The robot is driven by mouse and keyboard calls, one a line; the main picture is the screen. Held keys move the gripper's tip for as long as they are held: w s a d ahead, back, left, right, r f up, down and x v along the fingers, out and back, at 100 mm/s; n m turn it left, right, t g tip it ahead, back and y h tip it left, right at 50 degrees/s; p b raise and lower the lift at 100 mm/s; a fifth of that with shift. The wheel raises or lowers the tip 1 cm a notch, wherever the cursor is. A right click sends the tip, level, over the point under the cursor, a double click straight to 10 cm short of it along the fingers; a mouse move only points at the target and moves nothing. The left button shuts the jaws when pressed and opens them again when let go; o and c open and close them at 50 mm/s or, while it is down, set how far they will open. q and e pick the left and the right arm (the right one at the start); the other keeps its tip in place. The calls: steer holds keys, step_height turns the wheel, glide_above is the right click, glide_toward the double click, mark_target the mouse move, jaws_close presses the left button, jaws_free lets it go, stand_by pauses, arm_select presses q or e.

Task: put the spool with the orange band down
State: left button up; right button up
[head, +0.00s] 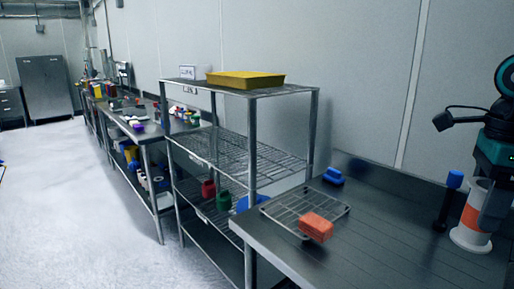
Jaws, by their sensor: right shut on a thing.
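The white spool with the orange band (470,216) is upright at the right edge of the head view, over the right end of the metal worktop (370,240). My right gripper (492,207) comes down from the upper right and is shut on the spool, covering part of its right side. The spool's lower flange is at or very near the worktop; I cannot tell whether it touches. My left gripper is not in the head view.
A blue-topped black tool (449,195) stands just left of the spool. A wire rack (290,207) with an orange-red block (316,226) and a blue object (334,175) are further left. The worktop between is clear. A shelf unit (250,150) stands beyond.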

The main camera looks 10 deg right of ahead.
mark_target(470, 241)
step_height(470, 241, down, 6)
steer(key=n, duration=0.3)
steer(key=shift+s+d+r, duration=0.1)
steer(key=shift+d+r, duration=0.05)
steer(key=shift+r, duration=0.05)
steer(key=shift+a+f+n, duration=0.25)
steer(key=shift+f+n, duration=0.65)
steer(key=shift+f, duration=0.1)
steer(key=w+a+f+n, duration=0.3)
steer(key=a+n, duration=0.4)
steer(key=a, duration=0.1)
steer(key=w+a+f+n, duration=0.2)
steer(key=a+f+n, duration=0.1)
steer(key=a+n, duration=0.45)
steer(key=w+a+f+n, duration=0.3)
steer(key=a+n, duration=0.4)
steer(key=a, duration=0.2)
step_height(470, 241, down, 6)
steer(key=b, duration=0.4)
steer(key=shift+s+d+r+b, duration=0.1)
steer(key=shift+r+b, duration=0.1)
steer(key=shift+b, duration=0.15)
